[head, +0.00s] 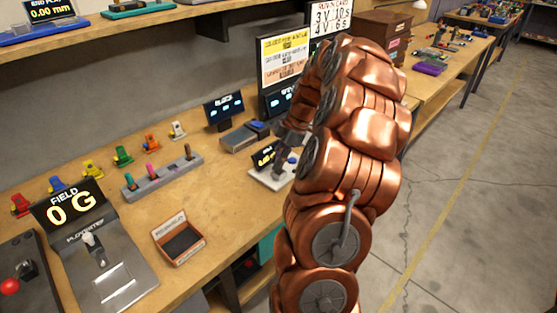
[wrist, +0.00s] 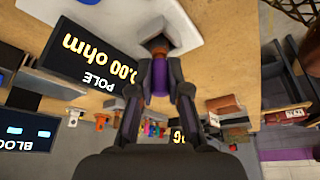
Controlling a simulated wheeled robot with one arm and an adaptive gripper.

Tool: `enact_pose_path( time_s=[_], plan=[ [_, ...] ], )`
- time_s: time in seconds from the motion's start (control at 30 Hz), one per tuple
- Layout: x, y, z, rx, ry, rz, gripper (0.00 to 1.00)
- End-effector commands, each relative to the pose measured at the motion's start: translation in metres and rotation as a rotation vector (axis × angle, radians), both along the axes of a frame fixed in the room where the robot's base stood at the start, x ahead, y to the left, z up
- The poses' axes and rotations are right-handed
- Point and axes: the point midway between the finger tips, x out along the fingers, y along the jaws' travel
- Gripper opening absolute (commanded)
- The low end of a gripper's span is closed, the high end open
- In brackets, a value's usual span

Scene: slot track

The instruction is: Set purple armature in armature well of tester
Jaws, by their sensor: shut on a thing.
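The purple armature (wrist: 159,76) is between my gripper's two fingers (wrist: 159,84) in the wrist view, which shows the scene upside down. Its brownish end points at the white tester (wrist: 205,22). I cannot tell whether that end is in the well or just above it. The tester's dark display (wrist: 88,58) reads 0.00 ohm and POLE. The armature and the well are hidden there.
A grey rack (head: 163,176) with several coloured pegs stands left of the tester. An open box (head: 180,238) and the FIELD unit (head: 105,260) are nearer on the bench. A grey device (head: 243,137) and dark screens stand behind. Bare wood lies between rack and tester.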

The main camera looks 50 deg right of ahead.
Motion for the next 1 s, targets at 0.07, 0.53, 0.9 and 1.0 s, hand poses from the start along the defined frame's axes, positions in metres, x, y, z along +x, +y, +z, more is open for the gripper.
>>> enact_pose_path(
  time_s=[0.07, 0.53, 0.9, 1.0],
  plan=[
    [0.0001, 0.0001, -0.0008, 0.0, 0.0, 0.0, 0.0],
    [0.0, 0.0, -0.0029, 0.0, 0.0, 0.0, 0.0],
    [0.0, 0.0, -0.0031, 0.0, 0.0, 0.0, 0.41],
    [0.0, 0.0, -0.0031, 0.0, 0.0, 0.0, 0.45]
  ],
)
